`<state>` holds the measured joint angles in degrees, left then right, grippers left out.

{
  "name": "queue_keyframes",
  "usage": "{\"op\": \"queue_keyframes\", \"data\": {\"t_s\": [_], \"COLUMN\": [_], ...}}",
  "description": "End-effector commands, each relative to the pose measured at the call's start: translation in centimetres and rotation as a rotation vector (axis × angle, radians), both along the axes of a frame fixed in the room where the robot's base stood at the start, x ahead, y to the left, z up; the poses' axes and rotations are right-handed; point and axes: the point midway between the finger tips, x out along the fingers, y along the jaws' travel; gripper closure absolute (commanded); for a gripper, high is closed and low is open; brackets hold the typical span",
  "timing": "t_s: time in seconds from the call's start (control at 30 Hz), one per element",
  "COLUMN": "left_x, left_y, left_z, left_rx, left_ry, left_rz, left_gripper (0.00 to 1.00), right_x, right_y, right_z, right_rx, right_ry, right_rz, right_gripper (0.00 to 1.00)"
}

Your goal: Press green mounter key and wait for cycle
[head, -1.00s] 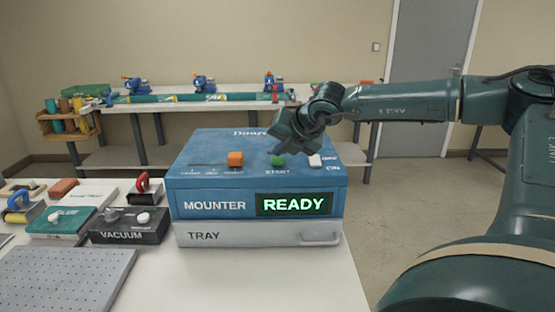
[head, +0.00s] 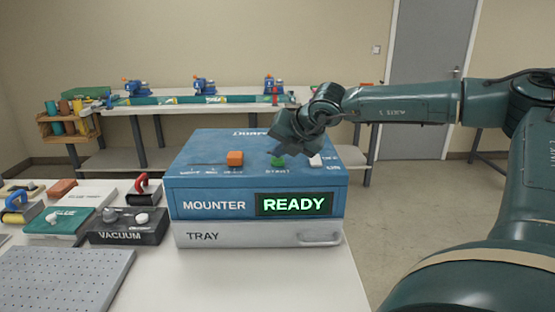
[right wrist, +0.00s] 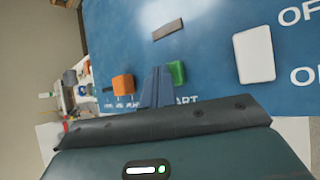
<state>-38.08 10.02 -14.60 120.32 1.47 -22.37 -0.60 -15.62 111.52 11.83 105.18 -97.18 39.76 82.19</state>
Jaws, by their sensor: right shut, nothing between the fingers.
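The blue mounter (head: 200,184) stands on the white table, and its front display (head: 293,204) reads READY in green. The green key (head: 278,161) is on its top face, between an orange knob (head: 235,158) and a white switch (head: 315,159). My right gripper (head: 273,153) is shut and empty, its tips just above and beside the green key. In the right wrist view, the closed fingers (right wrist: 156,88) partly cover the green key (right wrist: 177,73); I cannot tell whether they touch it. My left gripper is in neither view.
The grey tray drawer (head: 255,235) below the mounter is closed. The vacuum box (head: 128,226), a green-topped box (head: 58,222) and a perforated plate (head: 62,280) lie to the left. A back bench (head: 180,106) holds blue clamps. The floor to the right is free.

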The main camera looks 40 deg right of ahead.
Motion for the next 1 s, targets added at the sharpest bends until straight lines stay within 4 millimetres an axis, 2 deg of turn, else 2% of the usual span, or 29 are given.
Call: {"op": "queue_keyframes", "data": {"t_s": [0.7, 1.0], "left_x": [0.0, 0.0], "left_y": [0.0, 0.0], "left_z": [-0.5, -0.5], "left_rx": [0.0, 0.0], "left_ry": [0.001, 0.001], "left_rz": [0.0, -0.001], "left_gripper": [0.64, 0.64], "right_x": [0.0, 0.0], "right_y": [0.0, 0.0], "right_z": [-0.4, 0.8], "right_rx": [0.001, 0.001], "right_ry": [0.003, 0.0], "right_rz": [-0.001, -0.001], "right_gripper": [1.0, 1.0]}}
